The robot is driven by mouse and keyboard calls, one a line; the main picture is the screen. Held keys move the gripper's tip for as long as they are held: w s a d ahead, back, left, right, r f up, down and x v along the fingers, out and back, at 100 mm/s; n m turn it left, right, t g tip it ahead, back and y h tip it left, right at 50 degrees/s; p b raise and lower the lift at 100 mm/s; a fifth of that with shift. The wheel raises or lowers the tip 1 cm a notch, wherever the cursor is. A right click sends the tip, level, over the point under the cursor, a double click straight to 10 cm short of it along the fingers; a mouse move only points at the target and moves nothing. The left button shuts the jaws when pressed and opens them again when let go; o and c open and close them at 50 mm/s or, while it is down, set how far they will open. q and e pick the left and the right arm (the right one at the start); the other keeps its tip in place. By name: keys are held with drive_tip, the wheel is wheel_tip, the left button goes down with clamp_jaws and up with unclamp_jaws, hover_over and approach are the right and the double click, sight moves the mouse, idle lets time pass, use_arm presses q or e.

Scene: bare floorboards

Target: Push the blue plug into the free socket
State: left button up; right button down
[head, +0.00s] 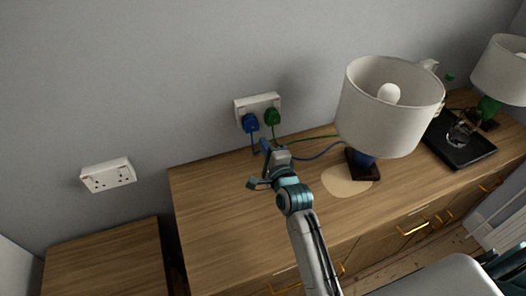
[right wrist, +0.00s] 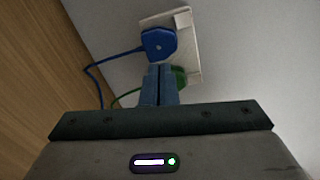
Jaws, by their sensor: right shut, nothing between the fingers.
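The blue plug (head: 250,123) sits at the left half of a white double wall socket (head: 258,100), and a green plug (head: 272,117) sits at its right half. In the right wrist view the blue plug (right wrist: 158,43) is against the socket plate (right wrist: 186,22); I cannot tell whether it is fully seated. The green plug (right wrist: 179,76) is partly hidden behind my fingers. My right gripper (head: 265,146) is shut and empty, just below and in front of the plugs; its closed fingers (right wrist: 160,84) point at the plate, apart from the blue plug. My left gripper is out of view.
A blue cord and a green cord run right across the wooden sideboard (head: 215,200). A lamp with a white shade (head: 385,115) and a dark tray (head: 458,145) stand to the right. Another double socket (head: 108,175) is on the wall at left, with empty holes, above a lower wooden cabinet (head: 105,260).

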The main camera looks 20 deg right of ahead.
sight(253, 127)
drive_tip(key=shift+n, duration=0.4)
drive_tip(key=w, duration=0.1)
drive_tip(key=w+b, duration=0.2)
drive_tip(key=w, duration=0.1)
drive_tip(key=shift+a+f, duration=0.1)
drive_tip(key=shift+a, duration=0.25)
drive_tip(key=shift+w+d, duration=0.1)
drive_tip(key=shift+w, duration=0.55)
drive_tip(key=shift+w+b, duration=0.25)
drive_tip(key=shift+b, duration=0.05)
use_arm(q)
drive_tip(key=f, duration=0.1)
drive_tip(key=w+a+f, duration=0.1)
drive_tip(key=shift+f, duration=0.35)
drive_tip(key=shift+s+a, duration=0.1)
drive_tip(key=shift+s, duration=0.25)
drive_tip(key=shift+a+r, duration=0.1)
use_arm(e)
drive_tip(key=shift+w, duration=0.5)
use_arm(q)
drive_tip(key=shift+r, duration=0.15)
use_arm(e)
drive_tip(key=shift+s, duration=0.1)
